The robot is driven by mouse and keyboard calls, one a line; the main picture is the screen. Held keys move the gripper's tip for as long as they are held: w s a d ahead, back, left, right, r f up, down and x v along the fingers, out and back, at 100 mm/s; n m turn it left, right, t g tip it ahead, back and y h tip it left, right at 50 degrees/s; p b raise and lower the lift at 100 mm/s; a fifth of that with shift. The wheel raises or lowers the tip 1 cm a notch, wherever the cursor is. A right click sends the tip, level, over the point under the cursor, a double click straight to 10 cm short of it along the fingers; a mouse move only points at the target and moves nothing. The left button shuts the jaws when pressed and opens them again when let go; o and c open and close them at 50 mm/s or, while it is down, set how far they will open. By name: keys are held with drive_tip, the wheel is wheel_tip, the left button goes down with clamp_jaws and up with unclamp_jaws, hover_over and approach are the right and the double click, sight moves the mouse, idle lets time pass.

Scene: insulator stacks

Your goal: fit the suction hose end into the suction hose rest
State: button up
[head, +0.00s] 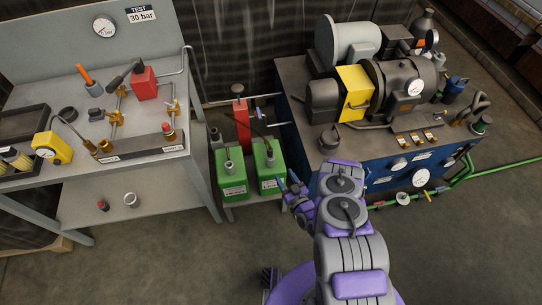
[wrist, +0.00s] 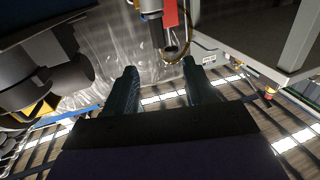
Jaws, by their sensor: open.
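A thin dark hose (head: 262,128), possibly the suction hose, curves down beside the red pump body (head: 241,115) toward the neck of the right green can (head: 268,172). I cannot make out its end. In the wrist view a brownish hose loop (wrist: 186,45) hangs beside a dark cylinder (wrist: 156,32) and a red part (wrist: 171,14). I cannot tell which part is the suction hose rest. My gripper (head: 284,183) is at the right side of the right green can. Its two fingers (wrist: 160,66) are apart with nothing between them, the hose loop beyond them.
A left green can (head: 231,178) stands beside the right one on a low stand between the grey test bench (head: 140,160) and the blue machine bench (head: 400,160). A green pipe (head: 505,168) runs along the right. The floor in front is clear.

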sight(271, 154)
drive_tip(key=x, duration=0.8)
drive_tip(key=shift+w+d, duration=0.15)
drive_tip(key=shift+w, duration=0.3)
drive_tip(key=b+x, duration=0.1)
drive_tip(key=x, duration=0.1)
drive_tip(key=b+x, duration=0.1)
drive_tip(key=x, duration=0.2)
drive_tip(key=shift+s+a, duration=0.15)
drive_tip(key=shift+a, duration=0.25)
drive_tip(key=shift+w, duration=0.45)
drive_tip(key=shift+d+r, duration=0.1)
drive_tip(key=shift+r, duration=0.05)
drive_tip(key=shift+a, duration=0.2)
drive_tip(key=c, duration=0.6)
drive_tip(key=shift+d, duration=0.1)
clamp_jaws()
